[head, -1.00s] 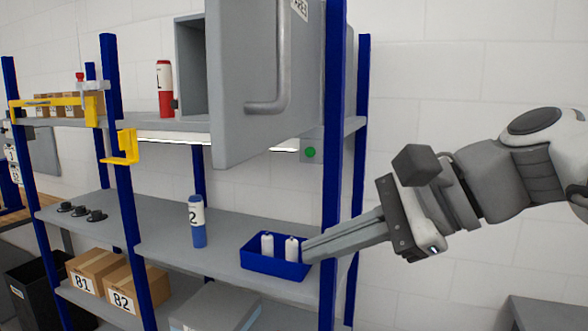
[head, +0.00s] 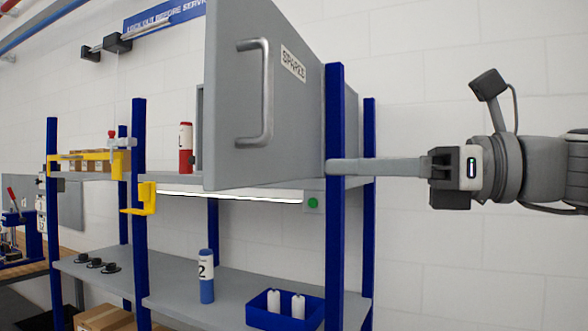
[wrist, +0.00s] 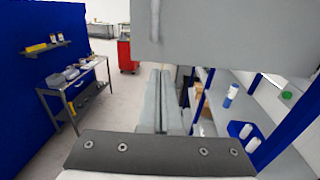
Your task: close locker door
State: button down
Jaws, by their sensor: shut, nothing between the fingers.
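The grey locker door (head: 236,110) stands open on the upper shelf, swung out toward me. It has a bar handle (head: 267,92) and a "SPARES" label. The door panel also fills the top of the wrist view (wrist: 230,35). My gripper (head: 332,167) is shut and empty. Its long fingers point left and end at the right blue post, just below and right of the door's lower edge. In the wrist view the closed fingers (wrist: 160,100) lie below the door panel. I cannot tell whether they touch the post or door. The locker's interior is mostly hidden by the door.
A blue rack post (head: 334,230) stands by my fingertips. Below are a blue bin (head: 256,316) with white bottles and a blue bottle (head: 206,280). A red bottle (head: 186,150) stands left of the locker. A yellow bracket (head: 147,198) is on the left post. Floor in front is free.

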aim_at(243, 167)
jog(key=x, duration=1)
jog(key=shift+w+a+f, duration=0.1)
jog(key=shift+a, duration=0.15)
